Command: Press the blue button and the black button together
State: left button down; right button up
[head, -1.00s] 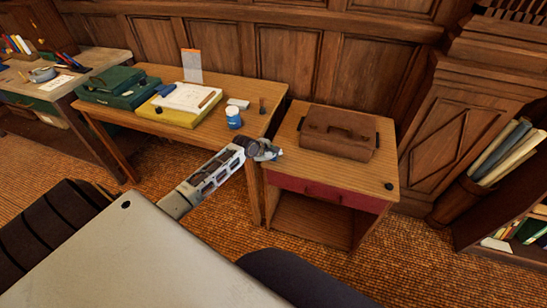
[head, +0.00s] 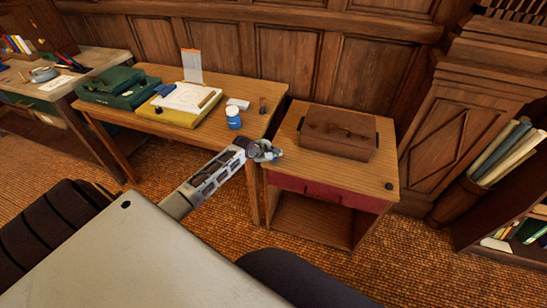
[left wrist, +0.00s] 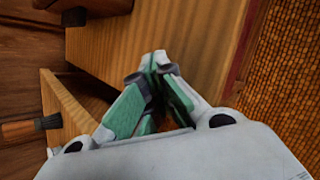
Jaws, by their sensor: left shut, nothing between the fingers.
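A small round black knob-like piece (head: 389,186), which may be the black button, sits near the front right corner of the small cabinet top. I cannot make out a blue button for certain. My left gripper (head: 278,154) is shut and empty, at the left edge of the cabinet top, apart from the black piece. In the left wrist view its fingertips (left wrist: 160,57) meet over the wood edge. My right gripper is not in view.
A brown case (head: 338,133) fills the back of the cabinet top (head: 325,176); its front is clear. A narrow gap separates desk and cabinet.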

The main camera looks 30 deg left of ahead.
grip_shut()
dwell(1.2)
